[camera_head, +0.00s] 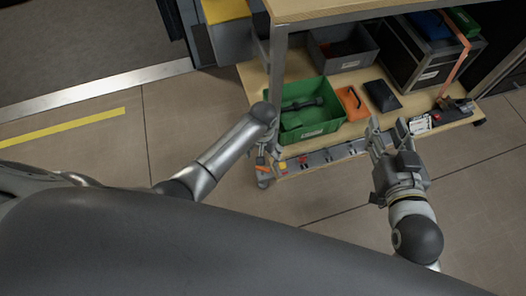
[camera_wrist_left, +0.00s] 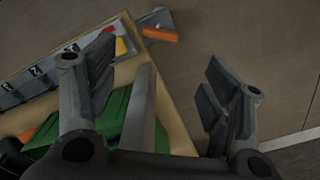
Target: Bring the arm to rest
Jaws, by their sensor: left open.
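My left arm comes in from the left in the head view, and its gripper (camera_head: 267,150) hangs at the bench's front left corner, partly hidden by its own wrist. Part of the bench edge and a green crate (camera_wrist_left: 112,115) lie behind and below the fingers. My right gripper (camera_head: 388,128) is on the right in the head view, fingers pointing toward the bench front. Its fingers are apart and I see nothing held.
The wooden bench shelf (camera_head: 255,80) holds a green crate (camera_head: 324,127), an orange item (camera_head: 352,103), a black item (camera_head: 382,96), a grey bin (camera_head: 345,60) and a black case (camera_head: 425,70). A metal post (camera_head: 277,70) stands near the left arm. Floor (camera_head: 310,205) between the arms is clear.

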